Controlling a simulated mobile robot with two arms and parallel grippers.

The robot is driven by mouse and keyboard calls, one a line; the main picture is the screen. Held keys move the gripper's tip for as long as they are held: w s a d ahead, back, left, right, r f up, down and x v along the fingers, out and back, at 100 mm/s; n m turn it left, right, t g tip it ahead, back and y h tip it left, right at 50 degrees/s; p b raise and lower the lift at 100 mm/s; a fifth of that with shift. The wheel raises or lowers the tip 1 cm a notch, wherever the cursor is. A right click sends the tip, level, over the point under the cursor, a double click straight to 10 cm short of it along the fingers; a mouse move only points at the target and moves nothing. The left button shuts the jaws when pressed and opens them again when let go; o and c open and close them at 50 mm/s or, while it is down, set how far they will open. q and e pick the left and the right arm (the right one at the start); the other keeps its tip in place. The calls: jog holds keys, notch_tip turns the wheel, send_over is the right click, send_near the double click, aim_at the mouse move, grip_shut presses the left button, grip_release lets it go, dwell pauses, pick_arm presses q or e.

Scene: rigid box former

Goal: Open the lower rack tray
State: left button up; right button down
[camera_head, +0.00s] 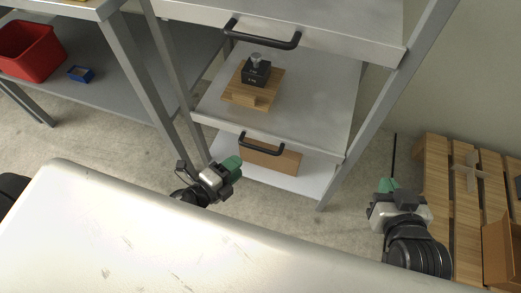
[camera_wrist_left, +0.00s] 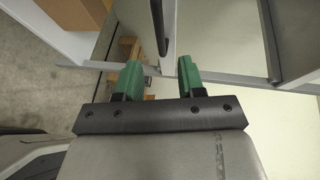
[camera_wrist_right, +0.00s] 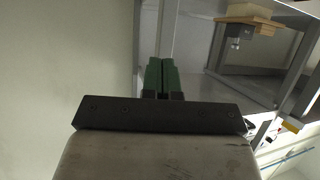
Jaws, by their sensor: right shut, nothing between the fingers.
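The lower rack tray (camera_head: 305,112) is a grey metal tray in the head view, with a black bar handle (camera_head: 262,150) on its front. My left gripper (camera_head: 236,163) is just left of and slightly below that handle. In the left wrist view the green fingers (camera_wrist_left: 158,78) are apart with nothing between them. The handle (camera_wrist_left: 159,25) shows ahead, in line with the gap; whether it is touched cannot be told. My right gripper (camera_head: 389,184) is away to the right of the rack. Its fingers (camera_wrist_right: 161,75) are together and empty in the right wrist view.
A wooden board (camera_head: 235,92) with a black block (camera_head: 256,72) rests on the lower tray. An upper tray (camera_head: 340,28) has its own handle (camera_head: 262,40). A brown box (camera_head: 282,160) sits on the bottom shelf. Wooden pallets (camera_head: 450,160) stand at the right.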

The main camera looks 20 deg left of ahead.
aim_at(258, 148)
pick_arm(q)
jog(key=x, duration=0.9)
jog(key=shift+w+d+f, duration=0.1)
jog(key=shift+w+d, duration=0.05)
jog(key=shift+w, duration=0.2)
grip_shut()
